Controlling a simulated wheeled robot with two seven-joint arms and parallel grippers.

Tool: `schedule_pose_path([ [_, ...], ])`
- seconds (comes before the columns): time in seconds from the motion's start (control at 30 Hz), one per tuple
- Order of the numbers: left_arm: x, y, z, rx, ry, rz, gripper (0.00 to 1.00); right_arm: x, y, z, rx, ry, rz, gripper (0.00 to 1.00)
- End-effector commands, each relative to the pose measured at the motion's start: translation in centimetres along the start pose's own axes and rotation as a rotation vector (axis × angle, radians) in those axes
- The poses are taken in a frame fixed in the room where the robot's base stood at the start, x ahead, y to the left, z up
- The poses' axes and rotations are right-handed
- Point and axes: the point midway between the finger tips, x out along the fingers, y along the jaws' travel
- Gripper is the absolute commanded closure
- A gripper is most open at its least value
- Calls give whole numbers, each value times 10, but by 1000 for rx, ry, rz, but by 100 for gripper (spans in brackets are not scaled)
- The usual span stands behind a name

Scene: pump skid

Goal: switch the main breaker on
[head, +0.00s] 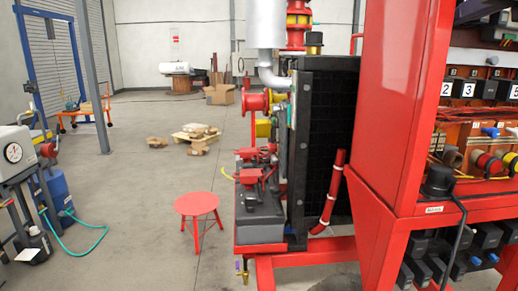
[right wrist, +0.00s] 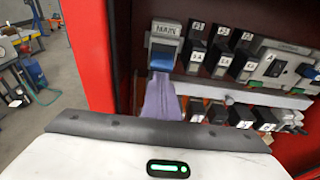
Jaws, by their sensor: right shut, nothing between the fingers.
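The main breaker (right wrist: 165,45), a grey block with a MAIN label at its top, sits at the upper left of the panel in the right wrist view. Its lower part is dark and bluish. My right gripper (right wrist: 163,72) is shut and empty, its fingers reaching up the picture to just below or against the breaker's lower part. Whether they touch is unclear. The fingers cover that area, so the lever's position cannot be told. I cannot make out the main breaker in the head view. My left gripper is not in view.
Several smaller labelled breakers (right wrist: 243,40) stand right of the main one. The red cabinet side (head: 400,100) blocks part of the head view. A black radiator-like unit (head: 325,140) and a red stool (head: 197,206) stand left of it. Open floor (head: 120,190) lies further left.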

Motion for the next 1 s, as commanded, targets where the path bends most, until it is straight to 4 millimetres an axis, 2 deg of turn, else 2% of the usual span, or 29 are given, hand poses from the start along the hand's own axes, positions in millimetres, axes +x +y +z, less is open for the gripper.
schedule_pose_path([
  [0.6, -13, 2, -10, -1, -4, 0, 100, -1, -1, 18, 2, -12, -3, 100],
  [0.77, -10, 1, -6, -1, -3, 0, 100, -1, 0, 10, 0, -1, -2, 100],
  [1.0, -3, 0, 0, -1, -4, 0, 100, -20, 0, 4, 1, -5, -1, 100],
])
